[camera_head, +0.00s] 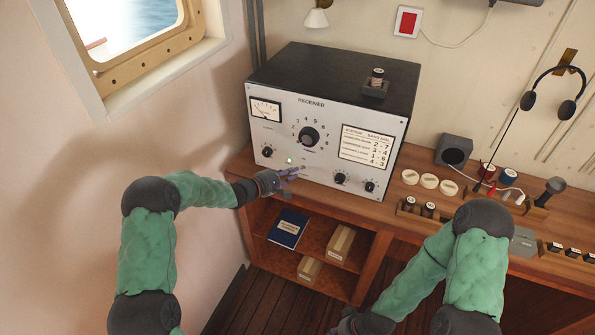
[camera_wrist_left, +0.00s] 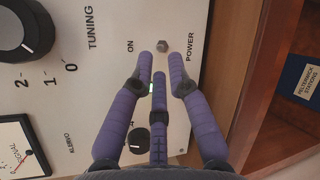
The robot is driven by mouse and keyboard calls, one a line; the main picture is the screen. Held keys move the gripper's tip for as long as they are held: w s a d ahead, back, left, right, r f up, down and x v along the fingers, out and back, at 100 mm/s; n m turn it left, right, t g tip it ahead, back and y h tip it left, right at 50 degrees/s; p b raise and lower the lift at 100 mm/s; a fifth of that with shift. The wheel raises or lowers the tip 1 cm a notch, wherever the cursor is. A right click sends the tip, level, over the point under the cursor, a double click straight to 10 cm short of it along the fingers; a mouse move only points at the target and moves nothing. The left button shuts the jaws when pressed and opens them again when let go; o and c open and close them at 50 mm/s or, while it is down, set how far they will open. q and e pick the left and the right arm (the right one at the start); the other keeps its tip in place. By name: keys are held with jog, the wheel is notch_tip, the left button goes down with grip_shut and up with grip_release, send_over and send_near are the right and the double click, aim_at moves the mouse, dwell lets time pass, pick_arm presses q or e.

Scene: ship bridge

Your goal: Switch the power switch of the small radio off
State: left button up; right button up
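The radio is a black-cased set with a pale front panel marked RECEIVER (camera_head: 315,125), standing on the wooden desk against the wall. A green lamp (camera_head: 290,160) glows low on its panel. In the left wrist view the small metal power switch (camera_wrist_left: 162,46) sits between the words ON and POWER. My left gripper (camera_head: 296,171) has purple fingers close to the panel's lower part. In the left wrist view two fingertips lie apart on either side of the switch, with a third finger between and below; contact is unclear. My right gripper (camera_head: 357,322) is low in the head view, its fingers cut off.
The tuning knob (camera_head: 308,137) and smaller knobs (camera_head: 340,178) are near my left fingers. The desk (camera_head: 395,208) holds round white pieces (camera_head: 429,181), a small speaker (camera_head: 453,150) and a microphone (camera_head: 552,188) at right. A shelf below holds a blue book (camera_head: 288,228) and boxes (camera_head: 340,243).

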aim_at(302, 168)
pick_arm(q)
jog(key=shift+x, duration=1.75)
grip_shut()
notch_tip(302, 168, down, 3)
jog(key=m+t+h+b, duration=0.2)
jog(key=t+h+b, duration=0.1)
jog(key=b, duration=1.7)
jog(key=shift+s+d+m+t+h+b, duration=0.15)
jog(key=shift+m+t+h+b, duration=0.15)
jog(key=shift+m+t+h, duration=0.15)
jog(key=shift+t+h+b, duration=0.25)
jog(key=shift+h+b, duration=0.1)
jog(key=shift+b, duration=0.6)
